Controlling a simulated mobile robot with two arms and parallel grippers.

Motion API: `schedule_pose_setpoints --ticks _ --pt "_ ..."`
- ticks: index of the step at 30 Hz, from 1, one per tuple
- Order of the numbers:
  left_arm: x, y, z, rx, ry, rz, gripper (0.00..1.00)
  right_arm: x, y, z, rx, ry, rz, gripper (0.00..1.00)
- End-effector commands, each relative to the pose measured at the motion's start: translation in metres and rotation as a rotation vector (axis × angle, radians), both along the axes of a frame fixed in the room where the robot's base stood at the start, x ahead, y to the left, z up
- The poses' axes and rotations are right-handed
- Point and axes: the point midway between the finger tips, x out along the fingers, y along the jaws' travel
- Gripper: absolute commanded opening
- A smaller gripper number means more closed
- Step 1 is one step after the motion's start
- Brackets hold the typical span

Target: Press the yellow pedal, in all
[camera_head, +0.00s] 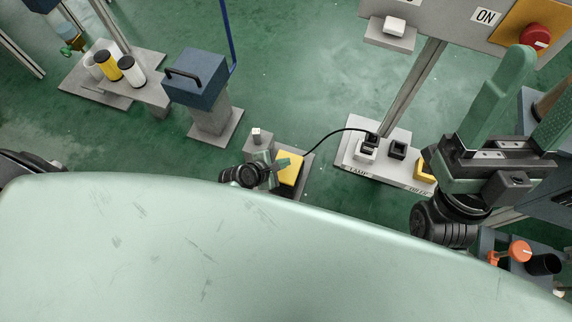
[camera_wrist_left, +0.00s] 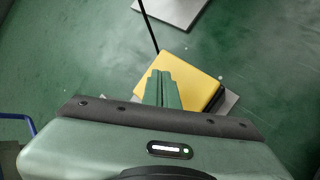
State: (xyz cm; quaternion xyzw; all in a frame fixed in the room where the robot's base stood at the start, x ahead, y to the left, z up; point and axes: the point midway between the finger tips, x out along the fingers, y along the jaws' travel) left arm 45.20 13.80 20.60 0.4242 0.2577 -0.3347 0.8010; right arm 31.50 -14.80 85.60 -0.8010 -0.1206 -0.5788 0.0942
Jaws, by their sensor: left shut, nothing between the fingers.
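The yellow pedal (camera_head: 291,168) sits on a grey base plate on the green floor, just beyond my pale green body. My left gripper (camera_head: 282,164) is shut and empty, with its fingertips at the left side of the pedal in the head view. In the left wrist view the shut fingers (camera_wrist_left: 161,75) point over the yellow pedal (camera_wrist_left: 190,75) and hide part of it. I cannot tell whether they touch it or whether it is pressed down. My right gripper (camera_head: 530,100) is open and empty at the right, its two green fingers well apart.
A black cable runs from the pedal to a white labelled board (camera_head: 350,155) with small dark sockets. A blue box with a handle (camera_head: 196,85) stands on a pedestal at left. A panel with a red button (camera_head: 536,37) is at upper right. Open floor lies between.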

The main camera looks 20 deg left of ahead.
Motion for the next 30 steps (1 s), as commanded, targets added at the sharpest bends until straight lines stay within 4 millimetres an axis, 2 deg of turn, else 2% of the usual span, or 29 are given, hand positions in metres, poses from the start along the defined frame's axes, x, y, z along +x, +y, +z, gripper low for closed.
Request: schedule_pose_setpoints --ticks 14,30 --pt "0.000 0.000 0.011 0.000 0.000 0.000 0.00 0.045 0.010 -0.015 -0.077 0.243 -0.012 0.64" --pt "0.000 0.000 0.022 0.000 0.000 0.000 0.00 0.088 0.017 -0.047 -0.159 0.515 -0.027 0.64"
